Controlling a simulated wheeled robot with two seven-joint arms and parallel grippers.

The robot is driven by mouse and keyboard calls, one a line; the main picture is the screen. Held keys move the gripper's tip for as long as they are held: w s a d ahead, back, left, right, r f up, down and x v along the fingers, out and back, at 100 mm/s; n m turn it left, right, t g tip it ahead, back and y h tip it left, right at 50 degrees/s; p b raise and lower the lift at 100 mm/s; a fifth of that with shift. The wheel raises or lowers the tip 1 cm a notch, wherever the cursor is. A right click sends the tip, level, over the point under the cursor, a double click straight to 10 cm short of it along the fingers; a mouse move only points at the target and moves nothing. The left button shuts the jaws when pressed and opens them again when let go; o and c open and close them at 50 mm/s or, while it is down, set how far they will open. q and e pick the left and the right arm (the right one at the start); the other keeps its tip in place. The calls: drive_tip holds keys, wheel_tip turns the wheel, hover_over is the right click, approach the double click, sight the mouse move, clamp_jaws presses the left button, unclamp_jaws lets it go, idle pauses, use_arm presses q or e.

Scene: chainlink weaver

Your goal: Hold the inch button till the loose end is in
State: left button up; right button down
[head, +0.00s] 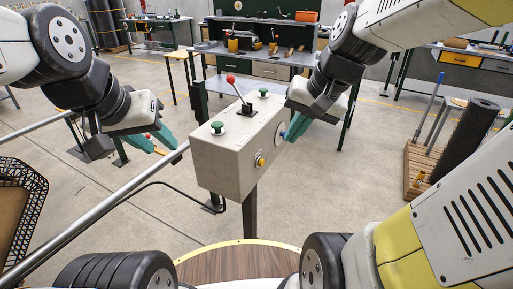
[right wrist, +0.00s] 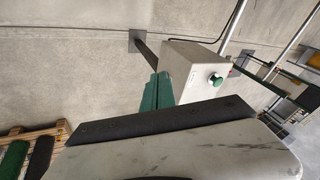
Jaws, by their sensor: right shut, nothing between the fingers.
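A grey control box (head: 225,160) stands on a dark post in the middle of the head view. No label is readable, so I cannot tell which is the inch button. My right gripper (head: 288,135) is shut, its green fingertips at the blue button; contact is unclear. In the right wrist view its fingers (right wrist: 157,90) are beside the box (right wrist: 188,68). My left gripper (head: 159,143) is open, left of the box.
A long metal rail (head: 100,215) runs diagonally to the box's left. Black mesh (head: 27,190) is at the left edge. A wooden rack (head: 418,170) with a dark roll stands at the right. Workbenches (head: 270,65) line the back. Bare floor lies between.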

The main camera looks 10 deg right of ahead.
sight(262, 162)
drive_tip(key=w+d+f+m+y, duration=0.2)
drive_tip(key=w+f+m, duration=0.3)
drive_tip(key=f, duration=0.3)
drive_tip(key=w+d+f+m+g+y, duration=0.1)
drive_tip(key=w+d+f+m+y, duration=0.1)
drive_tip(key=w+f+m, duration=0.3)
drive_tip(key=w+d+f+m+y, duration=0.1)
drive_tip(key=w+d+f+m, duration=0.2)
drive_tip(key=f, duration=1)
drive_tip(key=w+m, duration=0.1)
drive_tip(key=w, duration=0.1)
drive_tip(key=shift+w+d+f+m+y, duration=0.15)
drive_tip(key=shift+w+d+m+y, duration=0.15)
drive_tip(key=shift+m+y, duration=0.1)
drive_tip(key=w+a, duration=0.5)
drive_tip(key=a, duration=0.2)
drive_tip(key=shift+a, duration=0.15)
drive_tip(key=shift+a, duration=0.1)
drive_tip(key=shift+w+a, duration=0.2)
drive_tip(key=shift+a, duration=0.05)
